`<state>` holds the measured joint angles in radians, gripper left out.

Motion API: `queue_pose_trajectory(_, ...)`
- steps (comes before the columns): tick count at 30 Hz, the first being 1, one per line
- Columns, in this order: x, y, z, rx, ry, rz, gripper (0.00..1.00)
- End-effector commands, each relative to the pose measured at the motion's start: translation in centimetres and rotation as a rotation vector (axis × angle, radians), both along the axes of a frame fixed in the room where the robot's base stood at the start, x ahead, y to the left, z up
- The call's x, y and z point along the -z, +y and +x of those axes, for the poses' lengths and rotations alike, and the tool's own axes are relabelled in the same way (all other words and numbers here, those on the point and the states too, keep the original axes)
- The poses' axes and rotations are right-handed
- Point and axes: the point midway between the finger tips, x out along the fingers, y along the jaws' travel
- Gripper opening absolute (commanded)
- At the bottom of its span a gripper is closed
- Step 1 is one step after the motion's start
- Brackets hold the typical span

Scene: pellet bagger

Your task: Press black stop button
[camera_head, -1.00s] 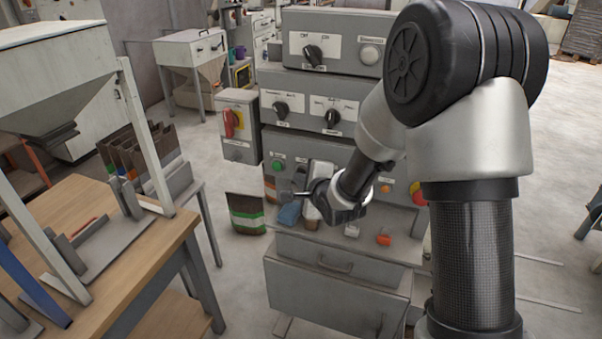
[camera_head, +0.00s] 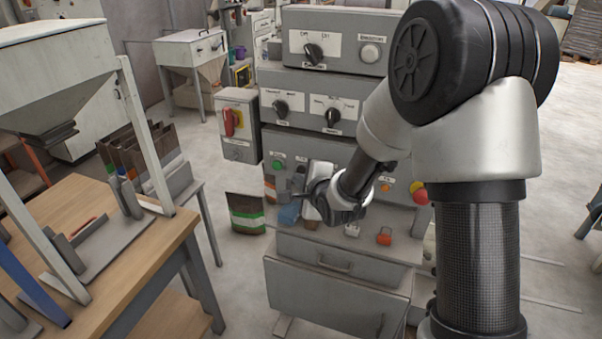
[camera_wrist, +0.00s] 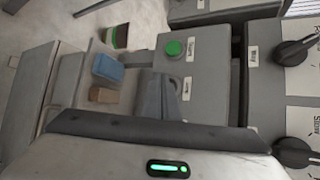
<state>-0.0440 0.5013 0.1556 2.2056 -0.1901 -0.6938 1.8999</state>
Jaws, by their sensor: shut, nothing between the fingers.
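The panel on the grey machine carries a green button (camera_head: 277,164), which also shows in the wrist view (camera_wrist: 175,48) with a label beside it. A second label (camera_wrist: 187,90) lies beside my fingers in the wrist view. I cannot make out a black stop button; the panel area by that label is partly hidden by my gripper. My gripper (camera_head: 298,194) is at the left part of the panel, below and right of the green button in the head view. Its fingers (camera_wrist: 160,92) are together and empty, close to the panel; contact cannot be told.
Black rotary knobs (camera_head: 333,117) sit above. An orange button (camera_head: 385,187) and red mushroom button (camera_head: 420,195) are to the right. A blue block (camera_wrist: 107,69) and brown block (camera_wrist: 103,95) lie on the ledge. A red-handled switch box (camera_head: 238,124) hangs left.

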Motion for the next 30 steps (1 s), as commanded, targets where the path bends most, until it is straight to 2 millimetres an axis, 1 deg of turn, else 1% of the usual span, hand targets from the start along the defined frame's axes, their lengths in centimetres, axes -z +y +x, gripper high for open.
queue_pose_trajectory(3, 0.0, 0.1, -0.4, 0.001, 0.0, 0.0, 0.0)
queue_pose_trajectory(10, 0.0, 0.1, -0.4, 0.001, 0.0, 0.0, 0.0)
queue_pose_trajectory(13, 0.0, 0.2, -0.8, 0.001, 0.0, 0.0, 0.0)
queue_pose_trajectory(27, 0.1, 1.9, -5.1, -0.001, -0.001, 0.001, 0.0)
queue_pose_trajectory(30, 0.1, 2.0, -5.7, 0.001, 0.0, 0.0, 0.0)
